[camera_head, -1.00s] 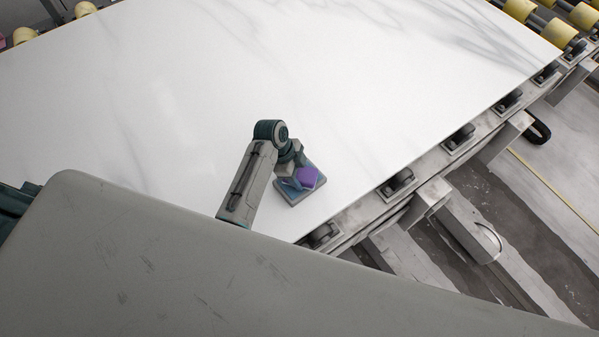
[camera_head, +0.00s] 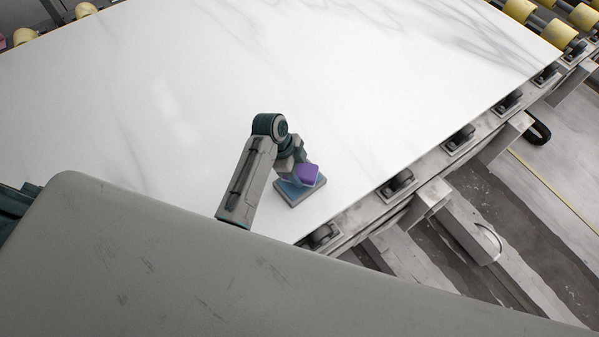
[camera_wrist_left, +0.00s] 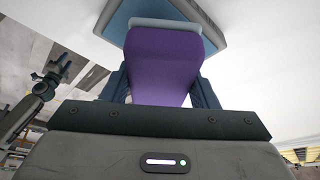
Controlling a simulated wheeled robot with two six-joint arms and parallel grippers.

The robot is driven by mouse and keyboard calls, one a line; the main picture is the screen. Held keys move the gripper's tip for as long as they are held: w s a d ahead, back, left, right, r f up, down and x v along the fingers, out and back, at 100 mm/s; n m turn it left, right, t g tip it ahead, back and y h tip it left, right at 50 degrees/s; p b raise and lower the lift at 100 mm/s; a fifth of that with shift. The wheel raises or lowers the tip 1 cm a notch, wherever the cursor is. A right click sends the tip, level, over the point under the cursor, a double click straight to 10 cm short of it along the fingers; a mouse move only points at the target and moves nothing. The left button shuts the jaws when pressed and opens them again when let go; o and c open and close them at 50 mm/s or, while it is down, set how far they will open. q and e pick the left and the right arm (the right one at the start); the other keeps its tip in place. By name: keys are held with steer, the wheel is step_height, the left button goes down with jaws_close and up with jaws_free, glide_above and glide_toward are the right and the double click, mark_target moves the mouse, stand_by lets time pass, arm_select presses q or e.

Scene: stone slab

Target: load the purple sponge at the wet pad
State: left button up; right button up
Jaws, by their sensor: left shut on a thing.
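The purple sponge (camera_head: 308,173) is held by my left gripper (camera_head: 297,174), near the right edge of the white slab. In the left wrist view the sponge (camera_wrist_left: 165,62) fills the space between the dark fingers of my left gripper (camera_wrist_left: 165,88), with a pale blue strip at its far end. The wet pad (camera_head: 289,190) is a blue surface in a grey square tray, directly below the sponge and partly hidden by it. The pad also shows in the left wrist view (camera_wrist_left: 120,18). I cannot tell whether sponge and pad touch.
The white marble slab (camera_head: 200,90) is wide and clear apart from the pad. Its right edge runs along a metal frame with black rollers (camera_head: 397,184). Yellow rollers (camera_head: 558,32) stand at the far right.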

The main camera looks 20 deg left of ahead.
mark_target(304, 170)
arm_select(q)
steer(key=shift+r, duration=2.1)
